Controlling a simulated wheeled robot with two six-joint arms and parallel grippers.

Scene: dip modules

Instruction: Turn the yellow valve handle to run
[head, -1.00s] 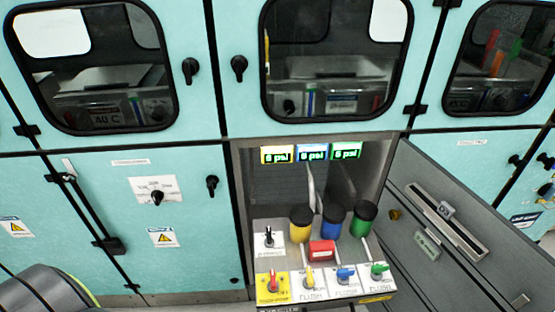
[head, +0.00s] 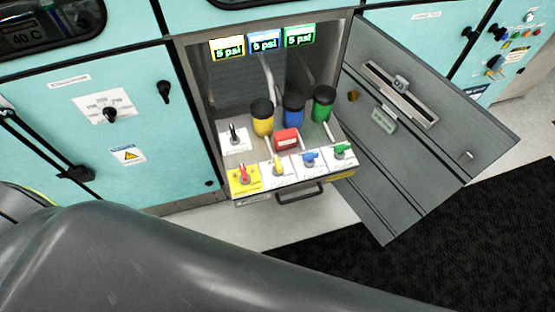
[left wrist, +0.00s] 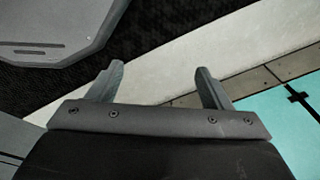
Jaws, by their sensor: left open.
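The yellow valve handle (head: 279,166) stands on a white plate in the front row of the open bay's panel in the head view. A red handle on a yellow plate (head: 243,174) is left of it, and a blue handle (head: 310,155) and a green handle (head: 342,150) are right of it. The yellow handle's label is too small to read for its setting. My left gripper (left wrist: 158,85) shows in the left wrist view with its fingers apart and empty, above the floor and away from the handle. My right gripper is not in view.
Yellow-, blue- and green-bodied black-capped bottles (head: 262,118) and a red block (head: 286,140) stand behind the handles. A drawer-like grip (head: 300,193) juts below the panel. The open grey door (head: 400,150) flanks the bay at right. A black mat (head: 430,245) covers the floor.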

